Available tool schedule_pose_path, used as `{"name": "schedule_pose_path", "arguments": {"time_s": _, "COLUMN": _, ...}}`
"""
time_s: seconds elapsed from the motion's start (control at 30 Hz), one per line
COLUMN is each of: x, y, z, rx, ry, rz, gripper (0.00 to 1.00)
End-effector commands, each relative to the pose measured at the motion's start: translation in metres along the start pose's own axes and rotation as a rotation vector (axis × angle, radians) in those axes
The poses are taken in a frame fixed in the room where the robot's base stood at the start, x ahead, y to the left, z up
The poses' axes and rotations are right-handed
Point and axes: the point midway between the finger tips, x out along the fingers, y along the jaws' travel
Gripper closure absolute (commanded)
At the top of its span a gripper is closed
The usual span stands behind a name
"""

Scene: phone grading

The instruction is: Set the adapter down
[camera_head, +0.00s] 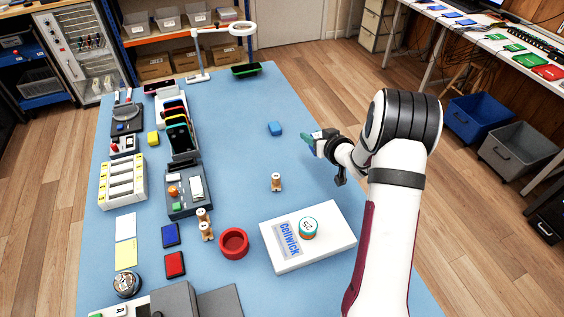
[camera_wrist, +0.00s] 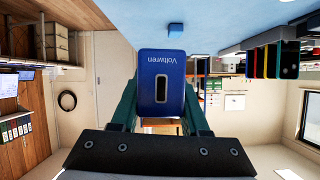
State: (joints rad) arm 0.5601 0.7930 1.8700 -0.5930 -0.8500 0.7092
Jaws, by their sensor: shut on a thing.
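The adapter (camera_wrist: 162,82) is a dark blue block with the word Voltwren and a dark slot in its end. It sits between the green fingers of my gripper (camera_wrist: 162,105) in the wrist view. In the head view my gripper (camera_head: 308,139) reaches in from the right, near the right side of the blue table; the adapter is hard to make out there. My gripper is shut on it and appears to hold it above the table.
A small light blue block (camera_head: 275,128) lies on the blue table (camera_head: 240,180), left of my gripper. A small tan figure (camera_head: 276,182) and a white box (camera_head: 330,238) bearing a round tin (camera_head: 308,227) stand nearer. Trays and phones fill the left side. The table's middle is mostly clear.

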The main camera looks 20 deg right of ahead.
Motion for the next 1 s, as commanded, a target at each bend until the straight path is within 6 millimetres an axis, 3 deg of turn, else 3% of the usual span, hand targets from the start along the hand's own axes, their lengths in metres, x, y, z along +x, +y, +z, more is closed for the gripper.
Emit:
{"name": "schedule_pose_path", "arguments": {"time_s": 0.03, "x": -0.002, "y": 0.012, "z": 0.0, "rx": -0.012, "ry": -0.001, "rz": 0.01, "gripper": 1.0}}
{"name": "schedule_pose_path", "arguments": {"time_s": 0.13, "x": 0.008, "y": 0.011, "z": 0.004, "rx": -0.026, "ry": -0.006, "rz": 0.011, "gripper": 1.0}}
{"name": "schedule_pose_path", "arguments": {"time_s": 0.4, "x": 0.08, "y": -0.045, "z": 0.028, "rx": -0.029, "ry": -0.006, "rz": 0.009, "gripper": 1.0}}
{"name": "schedule_pose_path", "arguments": {"time_s": 0.5, "x": 0.096, "y": -0.056, "z": 0.033, "rx": -0.028, "ry": -0.006, "rz": 0.011, "gripper": 1.0}}
{"name": "schedule_pose_path", "arguments": {"time_s": 0.57, "x": 0.101, "y": -0.059, "z": 0.035, "rx": -0.027, "ry": -0.005, "rz": 0.012, "gripper": 1.0}}
{"name": "schedule_pose_path", "arguments": {"time_s": 0.77, "x": 0.119, "y": -0.057, "z": 0.067, "rx": -0.026, "ry": -0.006, "rz": 0.013, "gripper": 1.0}}
{"name": "schedule_pose_path", "arguments": {"time_s": 1.0, "x": 0.12, "y": -0.057, "z": 0.07, "rx": -0.027, "ry": -0.004, "rz": 0.012, "gripper": 1.0}}
